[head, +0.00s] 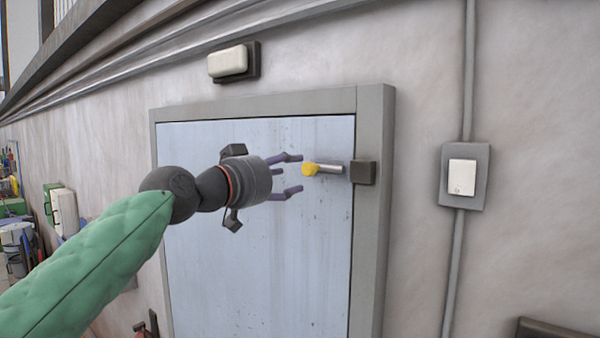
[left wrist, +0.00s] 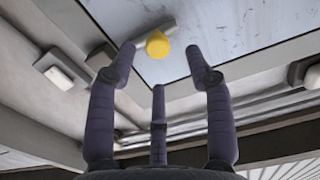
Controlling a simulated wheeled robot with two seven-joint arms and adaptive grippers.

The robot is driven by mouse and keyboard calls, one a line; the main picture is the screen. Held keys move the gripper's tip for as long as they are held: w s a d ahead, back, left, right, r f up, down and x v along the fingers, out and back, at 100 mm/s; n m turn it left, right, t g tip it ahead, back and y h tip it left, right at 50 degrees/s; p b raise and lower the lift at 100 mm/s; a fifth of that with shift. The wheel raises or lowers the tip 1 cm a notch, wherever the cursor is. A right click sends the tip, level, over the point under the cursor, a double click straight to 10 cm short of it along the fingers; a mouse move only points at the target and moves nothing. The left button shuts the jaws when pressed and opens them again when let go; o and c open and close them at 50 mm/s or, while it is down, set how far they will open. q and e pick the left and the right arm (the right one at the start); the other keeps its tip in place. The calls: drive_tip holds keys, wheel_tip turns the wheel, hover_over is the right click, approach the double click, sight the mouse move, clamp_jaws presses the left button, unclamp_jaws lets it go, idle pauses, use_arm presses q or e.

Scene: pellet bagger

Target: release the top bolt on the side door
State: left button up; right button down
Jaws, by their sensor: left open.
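The side door (head: 255,275) is a pale blue-grey panel in a grey frame. Its top bolt (head: 331,167) is a short metal bar with a yellow knob (head: 310,169), and its right end meets a dark keeper block (head: 363,172) on the frame. My left gripper (head: 296,174) is open, with purple fingers pointing at the knob from the left and a small gap between. In the left wrist view the yellow knob (left wrist: 158,45) shows between and beyond the open fingertips, which hold nothing. My right gripper is in neither view.
A white lamp (head: 229,61) is fixed above the door frame. A wall switch (head: 462,177) on a grey plate, with a vertical conduit, is right of the door. Bins and tools (head: 15,235) stand far left. The wall around the bolt is clear.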

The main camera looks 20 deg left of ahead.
use_arm(q)
drive_tip(key=shift+v, duration=2.55)
drive_tip(key=shift+f, duration=0.1)
